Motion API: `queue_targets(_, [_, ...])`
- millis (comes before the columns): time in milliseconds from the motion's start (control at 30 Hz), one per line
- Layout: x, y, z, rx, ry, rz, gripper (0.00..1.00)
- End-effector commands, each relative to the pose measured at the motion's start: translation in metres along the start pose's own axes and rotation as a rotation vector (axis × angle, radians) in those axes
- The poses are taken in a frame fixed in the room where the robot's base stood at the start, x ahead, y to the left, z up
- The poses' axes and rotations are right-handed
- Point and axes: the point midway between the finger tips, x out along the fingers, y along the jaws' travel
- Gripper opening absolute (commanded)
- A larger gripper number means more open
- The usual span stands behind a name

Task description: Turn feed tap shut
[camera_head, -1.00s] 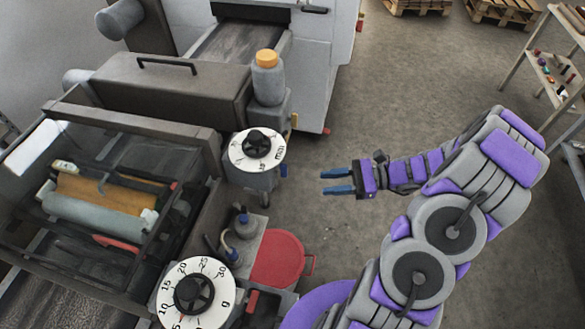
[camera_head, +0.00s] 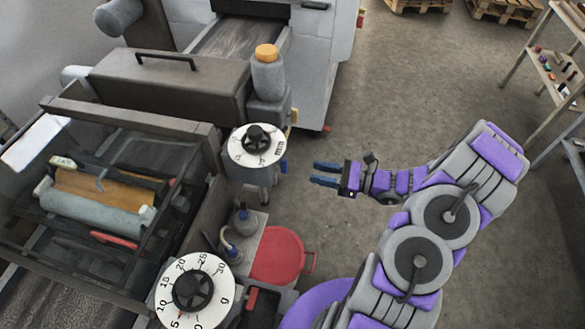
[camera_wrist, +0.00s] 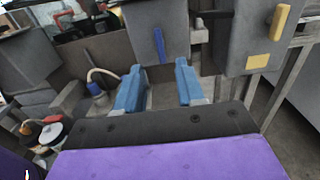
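A small blue lever (camera_head: 284,167) hangs at the right side of the upper dial unit. A blue bar, apparently the same lever, hangs vertically on a grey housing in the wrist view (camera_wrist: 159,45). A yellow handle (camera_head: 293,117) sits higher, by the bottle stand; a yellow handle also shows at the upper right of the wrist view (camera_wrist: 279,22). I cannot tell for sure which is the feed tap. My gripper (camera_head: 313,173) is open and empty, its blue fingers pointing left toward the blue lever, apart from it. In the wrist view the blue bar lies between and beyond the fingertips (camera_wrist: 159,66).
The upper white dial (camera_head: 256,146) and lower white dial (camera_head: 194,291) have black knobs. A red lidded bucket (camera_head: 277,254) stands below my gripper. A grey bottle with an orange cap (camera_head: 267,72) stands above the upper dial. The floor (camera_head: 400,90) right of the machine is clear.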

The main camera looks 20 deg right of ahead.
Motion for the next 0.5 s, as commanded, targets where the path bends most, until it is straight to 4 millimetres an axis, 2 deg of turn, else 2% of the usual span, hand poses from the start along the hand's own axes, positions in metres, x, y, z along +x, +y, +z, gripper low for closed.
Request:
queue_targets(100, [0.024,0.0,-0.002,-0.002,0.0,0.004,0.38])
queue_targets(300, [0.059,0.001,-0.002,-0.002,0.002,0.004,0.38])
queue_targets(500, [0.08,0.0,-0.001,-0.002,0.001,0.002,0.38])
